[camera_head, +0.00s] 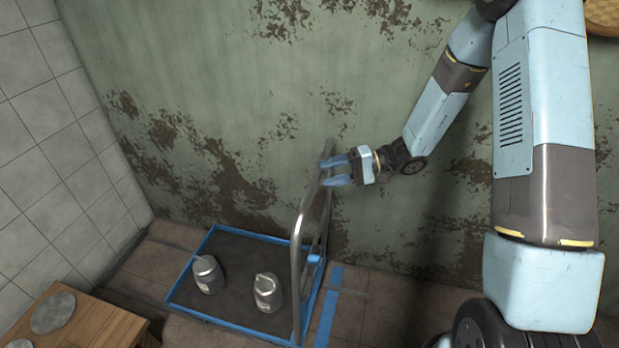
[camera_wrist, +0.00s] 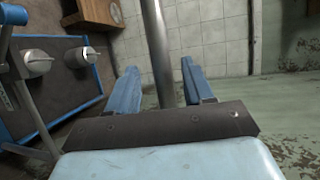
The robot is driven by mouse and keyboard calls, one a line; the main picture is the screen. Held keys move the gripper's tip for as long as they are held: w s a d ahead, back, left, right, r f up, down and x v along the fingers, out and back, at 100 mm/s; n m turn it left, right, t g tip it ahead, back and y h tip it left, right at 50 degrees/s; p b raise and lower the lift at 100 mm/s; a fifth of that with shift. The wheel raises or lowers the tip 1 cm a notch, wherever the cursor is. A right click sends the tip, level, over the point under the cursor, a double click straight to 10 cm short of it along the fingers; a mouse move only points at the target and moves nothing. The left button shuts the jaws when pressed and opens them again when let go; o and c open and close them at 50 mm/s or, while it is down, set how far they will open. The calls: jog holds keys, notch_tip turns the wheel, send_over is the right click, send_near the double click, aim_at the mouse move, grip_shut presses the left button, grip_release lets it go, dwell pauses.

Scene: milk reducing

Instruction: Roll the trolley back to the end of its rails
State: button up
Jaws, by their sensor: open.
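The trolley (camera_head: 229,262) is a low dark platform with a blue rim and a grey metal push handle (camera_head: 298,258) standing at its right end. Two grey metal cans stand on the platform, one at the left (camera_head: 207,276) and one nearer the handle (camera_head: 267,293). My gripper (camera_head: 334,170) is at the top part of the handle, with its blue fingers pointing left. In the wrist view the handle bar (camera_wrist: 160,55) shows upright between the two open fingers (camera_wrist: 158,88), with gaps on both sides. Whether the bar touches a finger is unclear.
A wooden table (camera_head: 85,325) with round grey tops stands at the lower left, close to the trolley. A peeling green wall (camera_head: 230,110) runs behind, and a tiled wall (camera_head: 60,130) is on the left. Blue tape (camera_head: 328,305) marks the floor right of the trolley.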

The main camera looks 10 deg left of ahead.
jog(key=x, duration=0.6)
jog(key=shift+c, duration=0.3)
jog(key=shift+f, duration=0.1)
grip_shut()
